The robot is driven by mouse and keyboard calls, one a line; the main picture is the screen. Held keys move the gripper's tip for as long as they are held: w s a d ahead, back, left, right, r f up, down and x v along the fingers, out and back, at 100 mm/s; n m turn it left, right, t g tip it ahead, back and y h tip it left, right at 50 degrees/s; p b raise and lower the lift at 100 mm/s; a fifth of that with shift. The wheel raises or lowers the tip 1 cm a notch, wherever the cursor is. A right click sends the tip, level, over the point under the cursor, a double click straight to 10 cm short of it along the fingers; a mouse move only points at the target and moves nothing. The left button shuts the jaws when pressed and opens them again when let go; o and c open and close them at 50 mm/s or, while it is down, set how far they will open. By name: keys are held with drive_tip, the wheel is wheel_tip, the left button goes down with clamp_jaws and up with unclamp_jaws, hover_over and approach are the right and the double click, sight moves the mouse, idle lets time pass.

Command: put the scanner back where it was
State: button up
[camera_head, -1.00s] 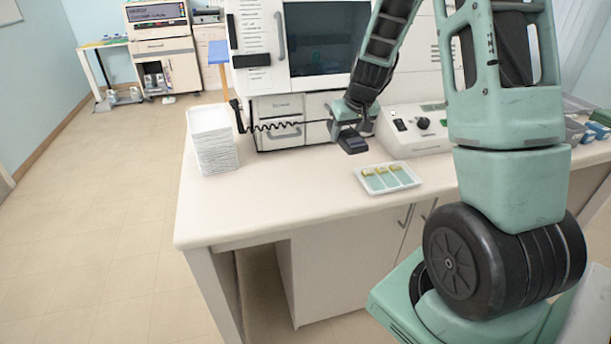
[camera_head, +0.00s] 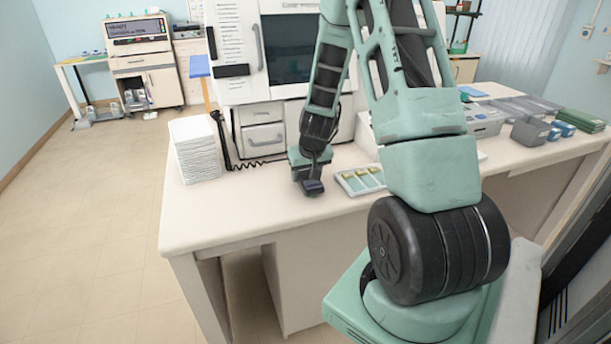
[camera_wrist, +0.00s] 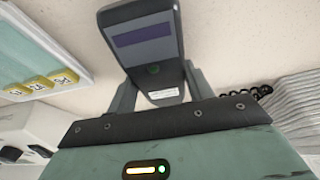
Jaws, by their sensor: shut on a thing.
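The scanner (camera_wrist: 145,48) is a dark handheld device with a purple window, a green button and a white label. In the wrist view it sits between the fingers of my gripper (camera_wrist: 158,95), which is shut on it. In the head view my gripper (camera_head: 309,178) is low over the bench (camera_head: 225,215), left of the slide tray, with the scanner (camera_head: 312,188) below it. I cannot tell whether the scanner touches the bench. A black coiled cord (camera_head: 250,165) hangs beside the white machine; its link to the scanner is not visible.
A white tray (camera_head: 352,192) with yellow-ended slides lies just right of the scanner. The white machine (camera_head: 235,90) with a dark window stands behind. The bench's front left is clear.

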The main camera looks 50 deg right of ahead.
drive_tip(key=shift+f, duration=0.35)
drive_tip(key=shift+f, duration=0.15)
drive_tip(key=o, duration=1.1)
